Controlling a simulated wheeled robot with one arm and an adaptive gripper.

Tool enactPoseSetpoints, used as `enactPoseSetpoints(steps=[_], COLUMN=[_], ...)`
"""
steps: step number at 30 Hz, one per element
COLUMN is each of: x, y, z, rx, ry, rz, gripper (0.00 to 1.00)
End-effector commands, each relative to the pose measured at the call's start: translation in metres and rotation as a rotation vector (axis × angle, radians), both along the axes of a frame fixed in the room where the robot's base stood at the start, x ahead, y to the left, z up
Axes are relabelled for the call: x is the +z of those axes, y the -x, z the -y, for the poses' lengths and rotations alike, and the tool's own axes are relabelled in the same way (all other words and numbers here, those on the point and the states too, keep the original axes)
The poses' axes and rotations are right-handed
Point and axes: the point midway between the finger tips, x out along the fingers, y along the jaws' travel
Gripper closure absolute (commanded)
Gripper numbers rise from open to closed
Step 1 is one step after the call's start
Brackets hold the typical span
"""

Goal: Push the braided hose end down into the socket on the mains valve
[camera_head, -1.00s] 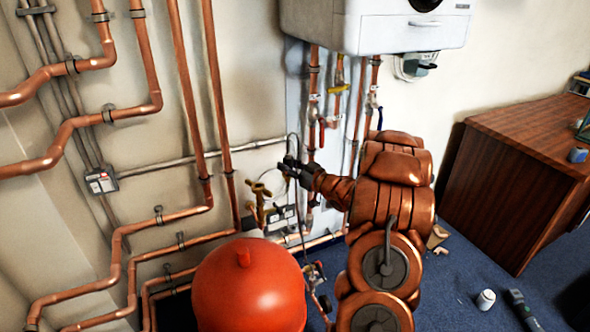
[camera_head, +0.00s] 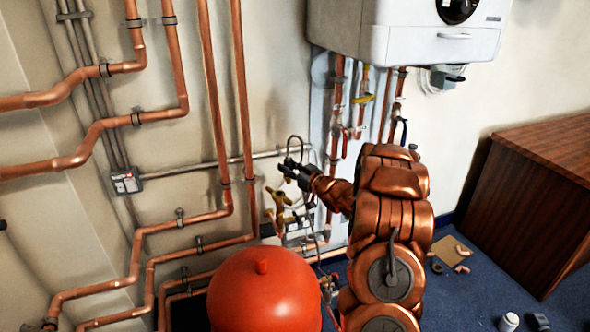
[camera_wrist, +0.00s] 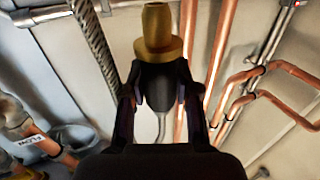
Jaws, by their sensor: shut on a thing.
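My gripper (camera_head: 286,170) is shut on the hose end. In the wrist view the gripper (camera_wrist: 159,85) has a finger on each side of its dark body (camera_wrist: 158,84), and a brass collar and tip (camera_wrist: 157,35) stick out beyond the fingers. The grey braided hose (camera_wrist: 95,50) runs along the left of that view; a thin loop of it (camera_head: 295,140) shows above the gripper in the head view. The brass mains valve (camera_head: 279,207) is below the gripper and apart from it. Its socket is too small to make out.
A red round vessel (camera_head: 262,290) stands in front, below the valve. Copper pipes (camera_head: 243,90) run up the wall to the left. A white boiler (camera_head: 400,30) hangs above right. A wooden cabinet (camera_head: 530,190) stands at the right, with small loose items on the blue floor.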

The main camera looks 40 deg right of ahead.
Motion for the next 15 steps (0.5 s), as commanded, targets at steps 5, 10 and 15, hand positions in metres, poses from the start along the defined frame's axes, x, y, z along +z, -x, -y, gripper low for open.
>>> enactPoseSetpoints(steps=[5, 10, 15], x=[0.001, 0.001, 0.001], y=[-0.014, -0.027, -0.039], z=[-0.006, -0.011, -0.016], rx=[0.001, 0.001, 0.001], ry=[0.001, 0.0, 0.0], rz=[0.001, 0.0, -0.002], gripper=[1.0, 1.0, 1.0])
